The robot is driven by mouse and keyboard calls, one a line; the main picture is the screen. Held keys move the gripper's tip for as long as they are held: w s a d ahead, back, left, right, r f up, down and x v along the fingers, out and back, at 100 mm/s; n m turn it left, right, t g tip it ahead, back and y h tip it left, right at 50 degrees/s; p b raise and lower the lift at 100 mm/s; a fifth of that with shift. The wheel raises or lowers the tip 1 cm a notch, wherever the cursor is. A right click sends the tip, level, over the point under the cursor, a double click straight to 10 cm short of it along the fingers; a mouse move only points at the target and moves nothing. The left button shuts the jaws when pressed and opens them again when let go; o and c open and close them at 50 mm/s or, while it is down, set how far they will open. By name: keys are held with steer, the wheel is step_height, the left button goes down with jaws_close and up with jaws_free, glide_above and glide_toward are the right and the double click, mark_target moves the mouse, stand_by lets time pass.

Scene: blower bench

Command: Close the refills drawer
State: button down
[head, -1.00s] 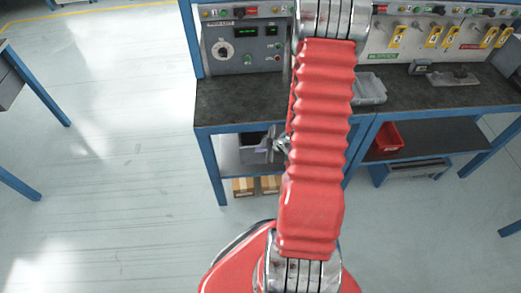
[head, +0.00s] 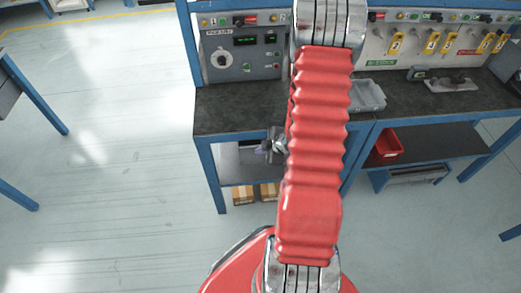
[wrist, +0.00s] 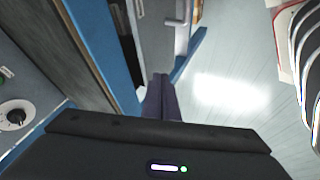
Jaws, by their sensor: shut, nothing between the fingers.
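In the head view my gripper (head: 271,146) is small and partly hidden behind my red arm, just below the front edge of the left bench. In the wrist view its two dark fingers (wrist: 161,98) are together, with nothing between them. A pale grey front with a handle, which looks like the refills drawer (wrist: 158,38), lies beyond the fingertips in the wrist view. I cannot tell whether the fingers touch it. In the head view a light grey part under the bench top is mostly hidden by my arm, so how far the drawer stands open is unclear.
The bench (head: 235,112) has a blue frame and carries a grey control unit (head: 240,50). A grey tray (head: 368,96) sits on top, right of my arm. A red bin (head: 387,145) is on the right lower shelf. Cardboard boxes (head: 243,195) stand low down.

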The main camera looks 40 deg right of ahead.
steer(key=s+a+f+v, duration=0.1)
steer(key=v, duration=1)
steer(key=shift+s+a, duration=0.35)
steer(key=shift+s, duration=0.1)
steer(key=c, duration=2.5)
jaws_free()
steer(key=shift+r, duration=0.1)
